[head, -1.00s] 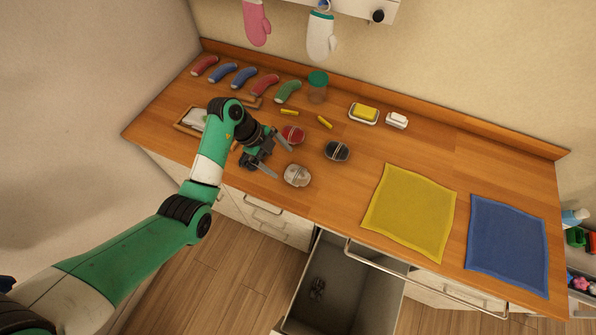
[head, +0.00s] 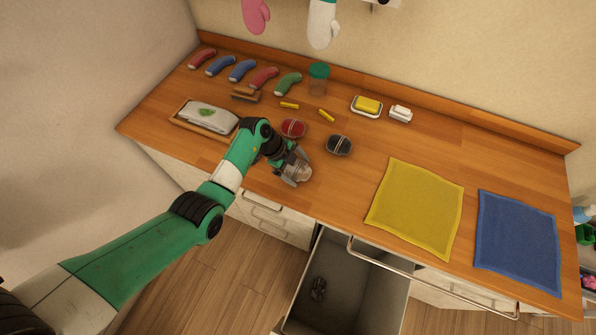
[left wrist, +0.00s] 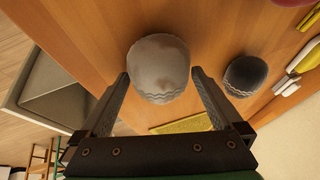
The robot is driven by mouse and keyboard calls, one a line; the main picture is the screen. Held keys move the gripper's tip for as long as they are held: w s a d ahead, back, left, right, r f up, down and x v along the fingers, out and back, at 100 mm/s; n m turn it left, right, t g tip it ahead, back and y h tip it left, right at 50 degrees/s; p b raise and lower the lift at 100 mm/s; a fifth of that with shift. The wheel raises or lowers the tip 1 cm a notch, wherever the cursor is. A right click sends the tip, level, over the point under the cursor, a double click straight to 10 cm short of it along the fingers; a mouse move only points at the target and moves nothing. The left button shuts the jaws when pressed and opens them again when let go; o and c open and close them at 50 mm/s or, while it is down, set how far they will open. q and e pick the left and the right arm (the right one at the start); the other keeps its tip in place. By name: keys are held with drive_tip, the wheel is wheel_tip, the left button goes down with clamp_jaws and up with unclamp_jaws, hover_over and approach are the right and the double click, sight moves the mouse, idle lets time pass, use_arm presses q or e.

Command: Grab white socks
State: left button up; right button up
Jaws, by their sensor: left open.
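The white socks (head: 304,174), a rolled pale bundle, lie on the wooden counter near its front edge. In the left wrist view the white socks (left wrist: 158,66) show as a greyish-white ball between the fingertips. My left gripper (head: 295,166) is open at the bundle, with one finger on each side; it also shows in the left wrist view (left wrist: 160,76). I cannot tell whether the fingers touch the socks. In the head view the gripper hides part of the bundle. My right gripper is not in view.
Red socks (head: 293,128) and dark socks (head: 339,145) lie close by, behind and to the right. A yellow cloth (head: 415,208) and a blue cloth (head: 518,240) lie to the right. An open drawer (head: 345,270) sticks out below the counter. A tray (head: 181,123) lies left.

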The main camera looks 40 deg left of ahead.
use_arm(q)
drive_tip(key=shift+r, duration=0.1)
drive_tip(key=shift+c, duration=0.3)
drive_tip(key=c, duration=1.1)
